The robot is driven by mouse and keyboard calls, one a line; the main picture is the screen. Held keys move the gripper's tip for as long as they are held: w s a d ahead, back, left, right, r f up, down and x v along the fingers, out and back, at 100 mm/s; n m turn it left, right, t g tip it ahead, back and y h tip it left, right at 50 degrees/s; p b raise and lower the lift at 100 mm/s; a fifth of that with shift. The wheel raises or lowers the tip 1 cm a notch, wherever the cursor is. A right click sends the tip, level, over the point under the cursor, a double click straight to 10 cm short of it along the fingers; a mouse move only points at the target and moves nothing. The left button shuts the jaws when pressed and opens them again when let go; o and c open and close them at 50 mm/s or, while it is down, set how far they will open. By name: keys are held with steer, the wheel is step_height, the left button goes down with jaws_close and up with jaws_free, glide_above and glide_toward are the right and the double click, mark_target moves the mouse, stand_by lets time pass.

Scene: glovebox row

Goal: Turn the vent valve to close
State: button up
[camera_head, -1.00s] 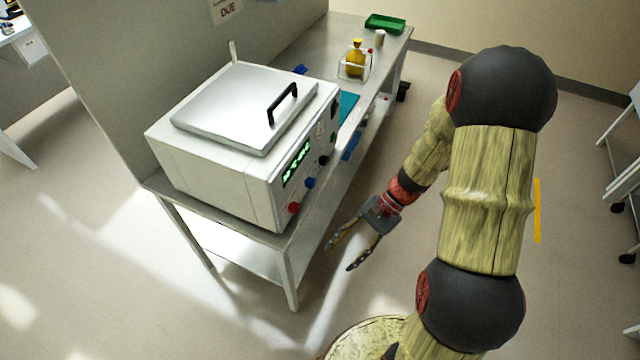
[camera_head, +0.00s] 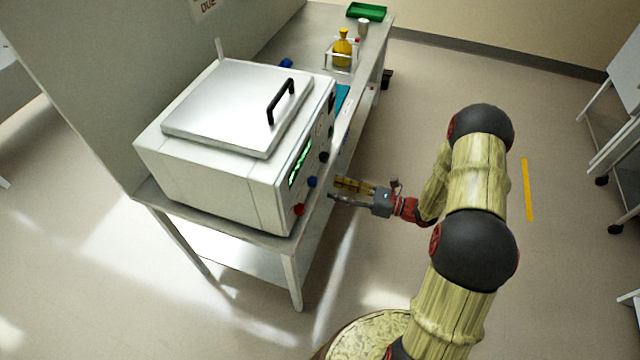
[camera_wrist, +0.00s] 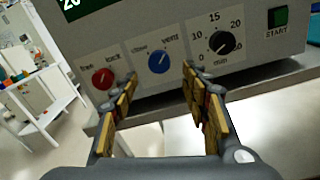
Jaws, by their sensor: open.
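The vent valve is a blue knob (camera_wrist: 158,62) on a white plate marked "close" and "vent" on the front panel of a white box-shaped machine (camera_head: 215,190). In the wrist view its white pointer line slants up to the right, toward "vent". The knob also shows in the head view (camera_head: 312,182). My gripper (camera_wrist: 160,90) is open and empty. Its two fingers point at the panel, one on each side below the knob, and appear apart from it. In the head view my gripper (camera_head: 335,190) is just right of the panel.
A red knob (camera_wrist: 103,78) marked "free" and "lock" sits left of the blue knob. The machine stands on a metal bench (camera_head: 225,225). A yellow flask (camera_head: 342,48) stands farther back.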

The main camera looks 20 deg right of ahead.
mark_target(313, 182)
steer(key=b+x, duration=0.1)
steer(key=x, duration=0.5)
steer(key=shift+w+a, duration=0.2)
steer(key=shift+a, duration=0.1)
steer(key=shift+c, duration=0.8)
steer(key=c, duration=1)
